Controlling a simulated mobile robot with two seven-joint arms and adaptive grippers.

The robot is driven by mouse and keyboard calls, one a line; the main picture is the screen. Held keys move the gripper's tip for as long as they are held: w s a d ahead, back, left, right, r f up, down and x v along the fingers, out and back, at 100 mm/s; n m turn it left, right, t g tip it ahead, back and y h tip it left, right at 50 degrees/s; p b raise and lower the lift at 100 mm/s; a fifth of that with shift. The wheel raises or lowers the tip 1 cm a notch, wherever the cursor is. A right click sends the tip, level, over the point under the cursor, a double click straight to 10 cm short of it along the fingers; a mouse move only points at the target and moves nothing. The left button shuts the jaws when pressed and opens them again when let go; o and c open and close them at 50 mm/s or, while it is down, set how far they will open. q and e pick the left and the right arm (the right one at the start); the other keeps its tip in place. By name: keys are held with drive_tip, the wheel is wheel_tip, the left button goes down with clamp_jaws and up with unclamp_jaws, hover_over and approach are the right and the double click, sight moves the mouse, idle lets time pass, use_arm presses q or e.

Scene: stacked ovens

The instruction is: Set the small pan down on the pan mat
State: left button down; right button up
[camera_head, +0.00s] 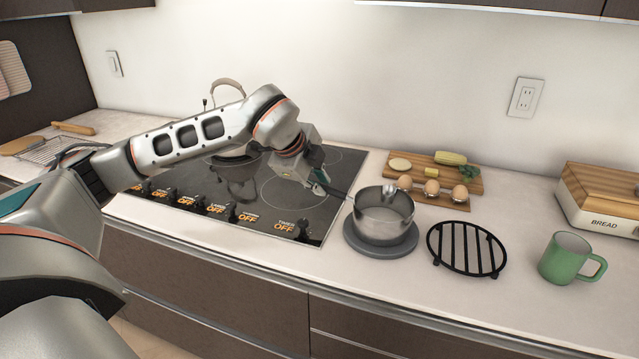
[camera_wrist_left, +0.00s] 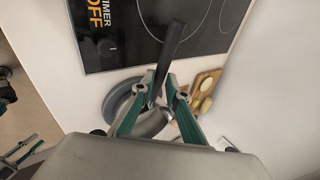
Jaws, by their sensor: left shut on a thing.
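The small pan (camera_head: 384,212) is a silver, round, upright pan with a dark handle. It is over the grey round pan mat (camera_head: 352,242); I cannot tell whether its base touches or hovers just above. My left gripper (camera_head: 322,184) is shut on the handle, to the left of the pan. In the left wrist view, the fingers (camera_wrist_left: 158,92) close around the dark handle (camera_wrist_left: 170,48). There the pan (camera_wrist_left: 152,124) is partly hidden by the fingers, and the mat (camera_wrist_left: 116,104) shows beside it. What seems to be my right gripper (camera_wrist_left: 22,154) shows at the lower left, its jaws unclear.
A black round trivet (camera_head: 466,249) lies right of the mat, with a green mug (camera_head: 571,258) beyond it. Behind are a cutting board (camera_head: 463,207) with eggs and food, and a bread box (camera_head: 600,199). The cooktop (camera_head: 330,212) with a kettle is at left.

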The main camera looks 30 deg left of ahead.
use_arm(q)
drive_tip(key=c, duration=2)
unclamp_jaws()
drive_tip(key=shift+f, duration=0.2)
drive_tip(key=shift+r, duration=0.1)
drive_tip(key=v, duration=1.2)
